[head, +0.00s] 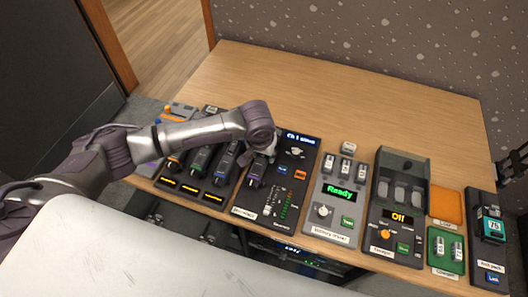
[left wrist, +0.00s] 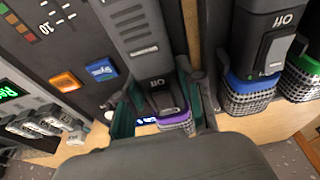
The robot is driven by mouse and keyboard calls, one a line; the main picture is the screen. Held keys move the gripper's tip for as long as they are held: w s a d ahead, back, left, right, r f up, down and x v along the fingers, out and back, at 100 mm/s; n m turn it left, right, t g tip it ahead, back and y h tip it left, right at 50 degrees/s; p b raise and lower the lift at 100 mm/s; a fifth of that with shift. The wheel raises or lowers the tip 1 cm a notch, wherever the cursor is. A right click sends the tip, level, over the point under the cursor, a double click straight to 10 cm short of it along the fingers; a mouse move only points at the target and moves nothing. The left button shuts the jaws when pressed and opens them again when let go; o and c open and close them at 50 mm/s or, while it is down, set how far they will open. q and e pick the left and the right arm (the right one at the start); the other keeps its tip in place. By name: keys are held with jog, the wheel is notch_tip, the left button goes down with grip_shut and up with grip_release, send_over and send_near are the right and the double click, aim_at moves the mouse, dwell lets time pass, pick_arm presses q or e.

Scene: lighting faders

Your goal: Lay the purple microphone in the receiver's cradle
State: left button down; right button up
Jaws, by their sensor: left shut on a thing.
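The purple microphone, dark with a purple ring (left wrist: 173,117) and a mesh head, lies with its ridged handle (left wrist: 128,28) toward the top of the left wrist view. My left gripper (left wrist: 163,98) is shut on it near the neck, one finger on each side. In the head view the microphone (head: 257,172) lies over the left part of the receiver (head: 300,165), and my left gripper (head: 262,152) mostly hides its head end. I cannot tell whether it touches the cradle. A dark part at the right edge looks like my right gripper (head: 517,163), cut off by the frame.
Blue (head: 226,160), green (head: 201,160) and orange-ringed (head: 177,162) microphones lie in a row left of the receiver. To the right stand a unit reading "Ready" (head: 339,192), one reading "Off" (head: 401,217) and small trays. The table's back (head: 350,105) is clear.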

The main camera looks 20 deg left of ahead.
pick_arm(q)
jog(key=c, duration=0.7)
grip_release()
jog(key=c, duration=0.4)
jog(key=shift+o, duration=0.2)
jog(key=p+v, duration=0.3)
jog(key=w+p+v, duration=0.1)
jog(key=p+v, duration=0.2)
jog(key=p, duration=0.1)
jog(key=shift+w+r, duration=0.15)
